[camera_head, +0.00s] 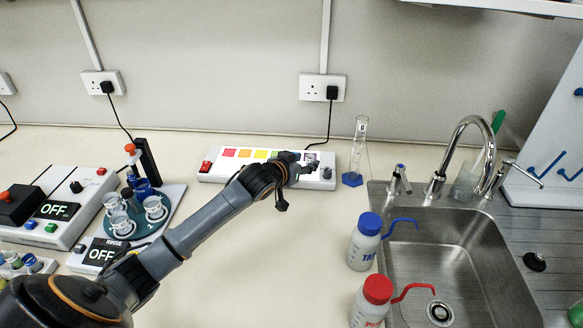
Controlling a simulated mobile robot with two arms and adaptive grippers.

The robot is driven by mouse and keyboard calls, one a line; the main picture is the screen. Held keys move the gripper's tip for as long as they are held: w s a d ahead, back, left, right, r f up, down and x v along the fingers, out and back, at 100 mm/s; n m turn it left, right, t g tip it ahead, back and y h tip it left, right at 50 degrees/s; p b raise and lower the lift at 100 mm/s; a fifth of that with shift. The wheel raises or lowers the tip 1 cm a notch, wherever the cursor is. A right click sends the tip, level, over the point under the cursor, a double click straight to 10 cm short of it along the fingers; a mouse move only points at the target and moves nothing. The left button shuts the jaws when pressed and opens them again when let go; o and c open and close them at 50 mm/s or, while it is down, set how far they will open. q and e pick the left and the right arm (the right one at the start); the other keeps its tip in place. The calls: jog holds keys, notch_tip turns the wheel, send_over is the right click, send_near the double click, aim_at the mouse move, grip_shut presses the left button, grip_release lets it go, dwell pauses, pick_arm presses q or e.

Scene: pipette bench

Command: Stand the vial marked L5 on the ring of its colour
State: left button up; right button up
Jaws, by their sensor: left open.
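My left arm reaches in from the lower left, and my left gripper (308,166) is at its end, over the right part of a white strip with coloured squares (228,153). The gripper is open, small and dark in the picture, with no vial visible in it. Several small vials (33,263) stand at the lower left edge, partly cut off and beside my arm. No L5 mark can be read on them. I cannot make out any coloured ring. My right gripper is not in view.
A blue-based glass cylinder (358,150), blue-capped bottle (364,245) and red-capped bottle (372,300) stand near the sink (455,265). The middle bench is clear.

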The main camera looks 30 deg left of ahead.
pick_arm(q)
jog(key=v, duration=1)
jog(key=shift+b, duration=0.45)
jog(key=shift+w, duration=0.1)
